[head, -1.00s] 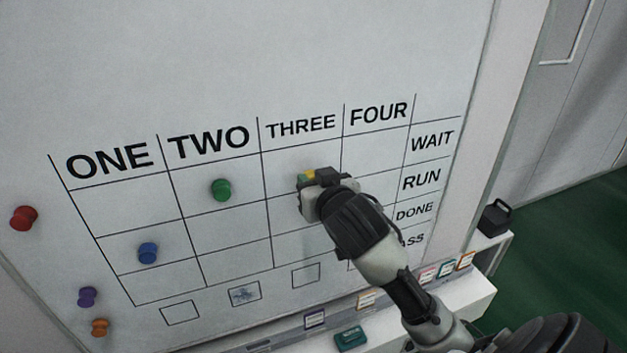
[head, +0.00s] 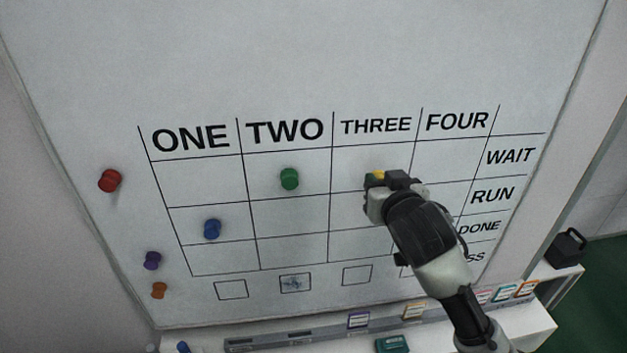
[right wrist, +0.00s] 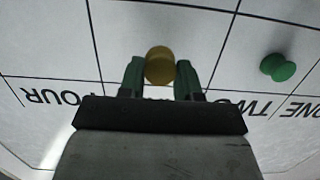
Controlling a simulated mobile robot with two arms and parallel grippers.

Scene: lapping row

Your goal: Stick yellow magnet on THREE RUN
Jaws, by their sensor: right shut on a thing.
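The yellow magnet (head: 377,175) is gripped between the fingertips of my right gripper (head: 378,182). In the head view it appears over the WAIT row of the THREE column, above the line to RUN. In the right wrist view the magnet (right wrist: 160,66) sits between two green fingers, with the board behind it. I cannot tell whether it touches the board. The THREE RUN cell (head: 347,214) looks empty where it shows; my right gripper and arm hide its right part. My left gripper is not in view.
A green magnet (head: 289,179) is in TWO WAIT and a blue one (head: 212,229) in ONE RUN. Red (head: 109,181), purple (head: 152,260) and orange (head: 159,290) magnets are left of the grid. A ledge with cards (head: 358,320) runs below the board (head: 300,60).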

